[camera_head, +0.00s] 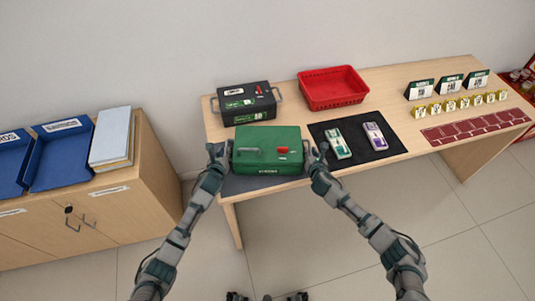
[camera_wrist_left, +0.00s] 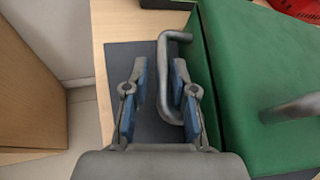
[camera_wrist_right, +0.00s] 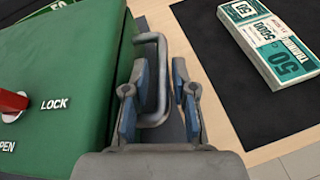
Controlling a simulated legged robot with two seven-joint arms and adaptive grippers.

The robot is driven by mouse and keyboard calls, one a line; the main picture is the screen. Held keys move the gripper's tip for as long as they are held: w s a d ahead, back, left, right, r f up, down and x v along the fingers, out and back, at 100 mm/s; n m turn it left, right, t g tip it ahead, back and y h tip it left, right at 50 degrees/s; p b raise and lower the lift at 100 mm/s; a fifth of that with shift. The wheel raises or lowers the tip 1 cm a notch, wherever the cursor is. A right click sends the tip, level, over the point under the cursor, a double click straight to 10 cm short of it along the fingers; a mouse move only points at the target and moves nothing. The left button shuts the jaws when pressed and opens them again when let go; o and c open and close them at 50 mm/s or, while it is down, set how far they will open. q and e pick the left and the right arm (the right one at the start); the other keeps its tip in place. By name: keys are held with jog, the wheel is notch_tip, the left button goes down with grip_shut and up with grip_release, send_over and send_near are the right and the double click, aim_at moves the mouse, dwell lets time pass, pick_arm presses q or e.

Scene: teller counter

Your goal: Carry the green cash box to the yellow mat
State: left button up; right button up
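The green cash box (camera_head: 267,146) stands upright on the table's near left part, on a dark grey mat (camera_head: 232,184). It has a bar handle at each end. My left gripper (camera_head: 216,153) is at its left end; in the left wrist view, the open fingers (camera_wrist_left: 158,90) are on either side of the left handle (camera_wrist_left: 164,75). My right gripper (camera_head: 317,153) is at the right end; in the right wrist view, the open fingers (camera_wrist_right: 164,88) are on either side of the right handle (camera_wrist_right: 161,70). Neither is visibly closed on its handle. No yellow mat shows.
A black cash box (camera_head: 247,103) stands just behind, with a red basket (camera_head: 332,87) behind right. A black mat (camera_head: 385,137) with two banknote bundles lies close right. Signs and yellow tags stand far right. A wooden cabinet (camera_head: 150,190) with blue trays is left, across a gap.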

pick_arm(q)
jog(key=shift+w+d+f, duration=0.15)
jog(key=shift+w+f, duration=0.1)
jog(key=shift+w, duration=0.35)
pick_arm(e)
jog(key=shift+w+f, duration=0.25)
jog(key=shift+w, duration=0.35)
pick_arm(q)
jog(key=shift+w+d, duration=0.15)
jog(key=shift+d, duration=0.15)
pick_arm(e)
jog(key=shift+w+d+f, duration=0.1)
jog(key=shift+w+d, duration=0.05)
jog(key=shift+d, duration=0.1)
pick_arm(q)
grip_shut()
pick_arm(e)
jog(key=shift+a, duration=0.1)
grip_shut()
pick_arm(q)
jog(key=shift+a, duration=0.15)
